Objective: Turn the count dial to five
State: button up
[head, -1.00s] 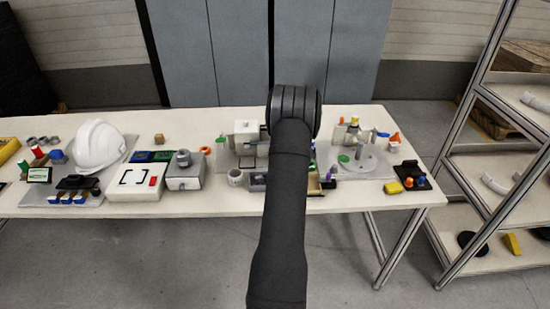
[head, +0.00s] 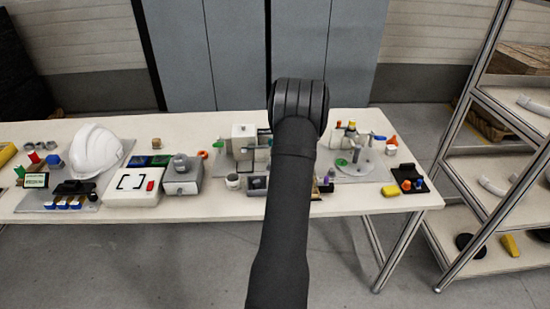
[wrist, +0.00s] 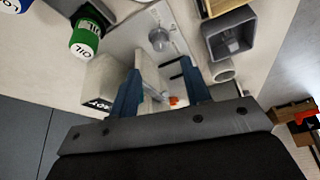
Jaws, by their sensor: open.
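In the head view a grey box with a round grey knob on top (head: 181,162) stands left of centre on the table; I cannot tell whether this is the count dial, and no numbers are readable. In the wrist view my gripper (wrist: 161,66) has its two blue fingers spread apart with nothing gripped between them. A round grey knob (wrist: 159,40) on a light plate shows beyond the fingertips, apart from them. Whether it is the dial, and its setting, cannot be told. In the head view my arm hides the gripper.
A green bottle marked OIL (wrist: 85,38), a white block (wrist: 104,82), a grey open box (wrist: 230,34) and a white cup (wrist: 222,71) surround the fingers. A white helmet shell (head: 96,150) stands at left. A metal shelf rack (head: 500,165) stands right of the table.

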jog(key=w+v, duration=0.1)
jog(key=v, duration=0.8)
jog(key=shift+s+r, duration=0.15)
jog(key=shift+s, duration=0.35)
jog(key=x, duration=1.7)
jog(key=shift+f, duration=0.2)
